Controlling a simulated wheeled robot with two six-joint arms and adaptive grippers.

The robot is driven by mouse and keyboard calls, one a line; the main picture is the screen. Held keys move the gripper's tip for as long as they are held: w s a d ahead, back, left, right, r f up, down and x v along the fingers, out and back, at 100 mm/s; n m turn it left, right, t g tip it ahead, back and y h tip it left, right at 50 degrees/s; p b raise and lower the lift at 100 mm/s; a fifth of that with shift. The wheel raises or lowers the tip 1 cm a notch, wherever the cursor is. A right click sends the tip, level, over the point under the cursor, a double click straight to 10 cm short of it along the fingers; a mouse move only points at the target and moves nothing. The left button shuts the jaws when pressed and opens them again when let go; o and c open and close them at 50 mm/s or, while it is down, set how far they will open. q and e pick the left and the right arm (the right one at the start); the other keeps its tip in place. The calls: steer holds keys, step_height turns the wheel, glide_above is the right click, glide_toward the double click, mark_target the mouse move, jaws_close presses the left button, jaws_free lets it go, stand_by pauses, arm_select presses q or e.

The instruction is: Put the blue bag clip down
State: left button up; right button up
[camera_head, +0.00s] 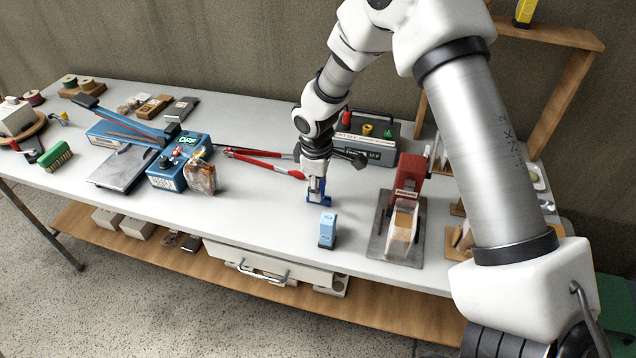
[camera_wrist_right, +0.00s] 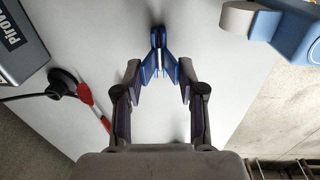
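The blue bag clip (camera_head: 316,199) is at the middle of the white table in the head view. In the right wrist view the clip (camera_wrist_right: 158,52) has its jaws pointing away from me and its two handles spread toward my fingers. My right gripper (camera_head: 317,184) is directly above it, pointing down. In the wrist view the right gripper's fingertips (camera_wrist_right: 158,72) meet the outer sides of the two handles. The clip's lower end is at or close to the table top; I cannot tell if it touches. My left gripper is not in view.
A light blue upright item (camera_head: 327,230) stands just in front of the clip. A red device on a metal plate (camera_head: 378,245) is to the right. Red-handled tongs (camera_head: 263,160) and a grey box (camera_head: 365,140) lie behind.

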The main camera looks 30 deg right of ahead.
steer(key=shift+f, duration=0.25)
steer(key=o, duration=0.5)
steer(key=r, duration=1.3)
steer(key=shift+s+a+r, duration=0.1)
steer(key=shift+s+a, duration=0.25)
steer(key=shift+a, duration=0.05)
